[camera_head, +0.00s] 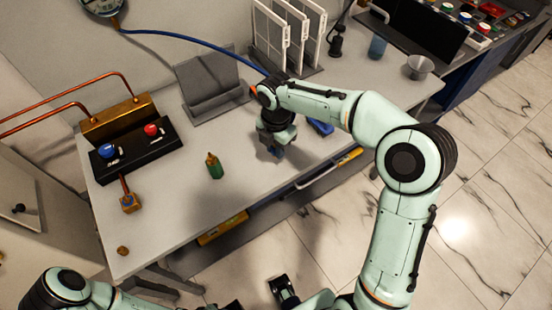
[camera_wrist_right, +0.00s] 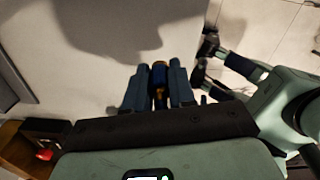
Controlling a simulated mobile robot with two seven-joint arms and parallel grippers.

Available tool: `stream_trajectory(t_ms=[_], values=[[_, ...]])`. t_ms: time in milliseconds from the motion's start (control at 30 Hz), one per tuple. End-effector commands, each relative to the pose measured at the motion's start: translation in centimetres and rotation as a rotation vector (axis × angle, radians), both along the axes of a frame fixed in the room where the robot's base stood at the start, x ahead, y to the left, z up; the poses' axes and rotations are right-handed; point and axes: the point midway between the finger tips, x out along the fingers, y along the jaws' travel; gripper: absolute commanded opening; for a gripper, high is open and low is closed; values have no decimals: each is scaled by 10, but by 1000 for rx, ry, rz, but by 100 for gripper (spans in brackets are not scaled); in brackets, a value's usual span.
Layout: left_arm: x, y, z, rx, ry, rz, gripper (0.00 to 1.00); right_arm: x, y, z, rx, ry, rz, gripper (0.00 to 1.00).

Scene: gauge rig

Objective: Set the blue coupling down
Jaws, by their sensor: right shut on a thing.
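The blue coupling (camera_wrist_right: 159,78), a small dark blue piece with a gold part, sits between the two fingers of my right gripper (camera_wrist_right: 158,88) in the right wrist view. My right gripper (camera_head: 276,150) is shut on it, low over the front part of the grey table (camera_head: 185,215). In the head view the fingers mostly hide the coupling, and I cannot tell if it touches the tabletop. My left gripper (camera_wrist_right: 203,60) shows in the right wrist view, off the table's front side; its dark fingertips look apart and empty.
A green bottle-shaped piece (camera_head: 214,166) stands left of my right gripper. A black block with blue and red knobs (camera_head: 130,147), a grey stand (camera_head: 210,88) and a white rack (camera_head: 272,40) are behind. A blue item (camera_head: 321,127) lies under my right forearm. The front-left tabletop is mostly clear.

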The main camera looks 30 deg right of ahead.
Motion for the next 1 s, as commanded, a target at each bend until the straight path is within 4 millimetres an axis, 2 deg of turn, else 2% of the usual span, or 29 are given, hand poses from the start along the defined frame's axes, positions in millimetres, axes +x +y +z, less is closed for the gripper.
stream_trajectory(t_ms=[333,800,833,900,1000], values=[[-3,0,-8,0,3,0,43,-1,0,-53,1,3,0,0],[-3,0,-10,0,3,0,43,0,0,-61,0,0,-1,0],[-3,0,-10,0,3,0,43,0,0,-61,0,0,-1,31],[-3,0,-10,0,3,0,43,0,0,-60,0,0,-1,50],[-3,0,-9,0,3,0,43,0,0,-60,0,0,-1,50]])
